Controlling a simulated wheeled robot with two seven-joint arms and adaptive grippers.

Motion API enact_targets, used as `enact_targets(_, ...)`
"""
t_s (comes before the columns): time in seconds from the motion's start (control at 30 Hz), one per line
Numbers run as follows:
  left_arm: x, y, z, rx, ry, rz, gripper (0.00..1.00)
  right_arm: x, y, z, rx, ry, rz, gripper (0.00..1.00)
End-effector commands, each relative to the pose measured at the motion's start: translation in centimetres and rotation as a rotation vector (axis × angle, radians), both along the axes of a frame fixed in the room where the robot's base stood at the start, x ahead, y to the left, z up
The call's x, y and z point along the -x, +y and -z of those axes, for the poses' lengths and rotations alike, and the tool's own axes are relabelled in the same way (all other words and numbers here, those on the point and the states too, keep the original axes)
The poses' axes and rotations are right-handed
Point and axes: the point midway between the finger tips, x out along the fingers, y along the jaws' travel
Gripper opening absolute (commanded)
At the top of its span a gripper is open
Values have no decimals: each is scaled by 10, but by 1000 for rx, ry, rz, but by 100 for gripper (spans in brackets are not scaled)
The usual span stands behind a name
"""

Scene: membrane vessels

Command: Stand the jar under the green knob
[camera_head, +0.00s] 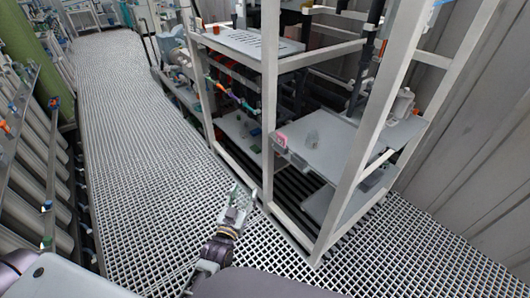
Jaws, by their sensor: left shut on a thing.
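My left gripper (239,203) is low in the middle of the camera_head view, over the grating floor beside the rack. It is shut on a small pale, see-through thing that looks like the jar (238,194); the fingers hide much of it. Another green knob (46,241) is lower on that rack, near the bottom left. I cannot tell which one the task means. My right gripper is not in view.
A white-framed rack (269,90) stands right of my gripper. The grating floor (140,150) is clear between the two racks. A panelled wall closes off the right.

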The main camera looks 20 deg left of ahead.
Motion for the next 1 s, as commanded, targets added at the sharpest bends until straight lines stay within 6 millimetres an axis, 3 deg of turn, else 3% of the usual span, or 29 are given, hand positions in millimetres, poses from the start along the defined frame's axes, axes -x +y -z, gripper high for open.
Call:
enact_targets(0.27,0,-5,-8,-2,-1,26,30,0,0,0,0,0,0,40)
enact_targets(1.0,3,-47,-70,-2,-3,223,30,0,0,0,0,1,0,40)
